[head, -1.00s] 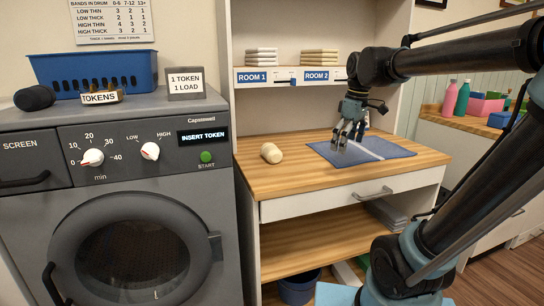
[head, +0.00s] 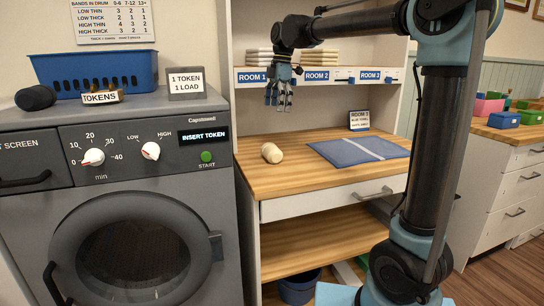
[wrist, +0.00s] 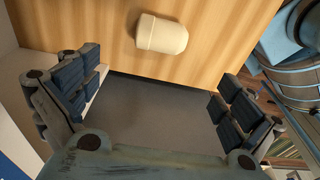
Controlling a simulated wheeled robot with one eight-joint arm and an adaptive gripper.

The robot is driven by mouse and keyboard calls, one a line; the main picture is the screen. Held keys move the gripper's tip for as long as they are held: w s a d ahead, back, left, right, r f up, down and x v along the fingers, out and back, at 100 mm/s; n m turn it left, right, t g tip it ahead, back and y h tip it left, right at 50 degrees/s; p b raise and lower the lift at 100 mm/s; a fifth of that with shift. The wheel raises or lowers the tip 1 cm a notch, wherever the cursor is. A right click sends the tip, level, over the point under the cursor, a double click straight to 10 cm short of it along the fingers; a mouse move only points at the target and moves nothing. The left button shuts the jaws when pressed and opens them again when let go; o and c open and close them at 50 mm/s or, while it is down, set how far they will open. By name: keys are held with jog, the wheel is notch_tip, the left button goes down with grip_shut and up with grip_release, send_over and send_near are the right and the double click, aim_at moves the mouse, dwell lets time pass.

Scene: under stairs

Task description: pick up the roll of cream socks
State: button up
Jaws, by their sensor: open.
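The roll of cream socks (head: 272,153) lies on the wooden worktop (head: 262,181), near its left side. My gripper (head: 277,105) is above the worktop, pointing down, above the roll in the head view. In the wrist view my gripper (wrist: 155,100) is open, with its dark padded fingers spread wide and nothing between them. The cream roll also shows in the wrist view (wrist: 162,35), at the top, beyond the fingers and not between them.
A blue mat (head: 352,150) with a pale stripe lies right of the roll. A shelf with room labels (head: 318,76) and folded linen stands behind my gripper. A small sign (head: 359,120) stands at the back. The grey washer (head: 125,200) is to the left.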

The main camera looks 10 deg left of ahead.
aim_at(272, 146)
jog(key=f, duration=0.5)
jog(key=s+a+f, duration=0.1)
jog(key=f, duration=1)
jog(key=shift+s+a, duration=0.15)
jog(key=shift+a, duration=0.05)
jog(key=c, duration=1)
